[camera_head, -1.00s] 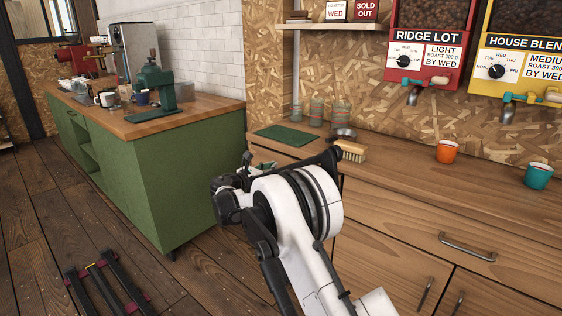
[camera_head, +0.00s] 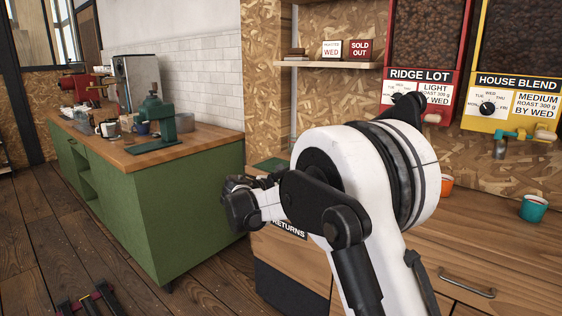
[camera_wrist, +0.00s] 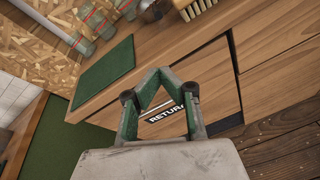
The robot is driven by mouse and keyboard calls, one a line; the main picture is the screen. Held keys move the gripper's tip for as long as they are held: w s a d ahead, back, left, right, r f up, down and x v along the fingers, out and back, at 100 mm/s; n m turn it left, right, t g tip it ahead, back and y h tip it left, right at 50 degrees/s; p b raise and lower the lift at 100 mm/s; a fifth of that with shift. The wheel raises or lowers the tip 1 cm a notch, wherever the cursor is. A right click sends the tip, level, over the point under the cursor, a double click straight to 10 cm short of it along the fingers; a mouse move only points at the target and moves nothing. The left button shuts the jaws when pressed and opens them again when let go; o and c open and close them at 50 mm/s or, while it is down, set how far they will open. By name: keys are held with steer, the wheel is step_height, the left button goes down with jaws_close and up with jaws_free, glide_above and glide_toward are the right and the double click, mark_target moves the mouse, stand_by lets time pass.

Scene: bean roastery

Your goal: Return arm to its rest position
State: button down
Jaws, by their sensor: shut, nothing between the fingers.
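In the wrist view my gripper (camera_wrist: 160,93) is shut and empty, its two green-grey fingers meeting at the tips. It hangs in front of a drawer face with a "RETURNS" label (camera_wrist: 167,112), apart from the counter as far as I can tell. In the head view my white and black arm fills the middle, raised in front of the wooden counter. The fingers are hidden there behind the wrist.
A green mat (camera_wrist: 106,74) lies on the wooden counter, with several glass jars (camera_wrist: 100,18) and a brush (camera_wrist: 194,7) behind it. An orange cup (camera_head: 446,184) and a teal cup (camera_head: 533,207) stand to the right.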

steer(key=s+d+r+m+g+y+p, duration=0.2)
steer(key=s+d+r+m, duration=0.3)
steer(key=s+d, duration=0.45)
steer(key=s+d+r+m+g+y+p, duration=0.15)
steer(key=s+d+r+m, duration=0.4)
steer(key=s, duration=0.75)
steer(key=s+d+f+m+y+p, duration=0.1)
steer(key=s+m, duration=0.5)
steer(key=s, duration=0.8)
steer(key=s+d+f+m+y+p, duration=0.1)
steer(key=s+m+y, duration=0.4)
steer(key=s, duration=0.8)
steer(key=shift+s+d+f+m+p, duration=0.15)
steer(key=shift+s+f+m+p, duration=0.2)
steer(key=shift+f+m+p, duration=0.5)
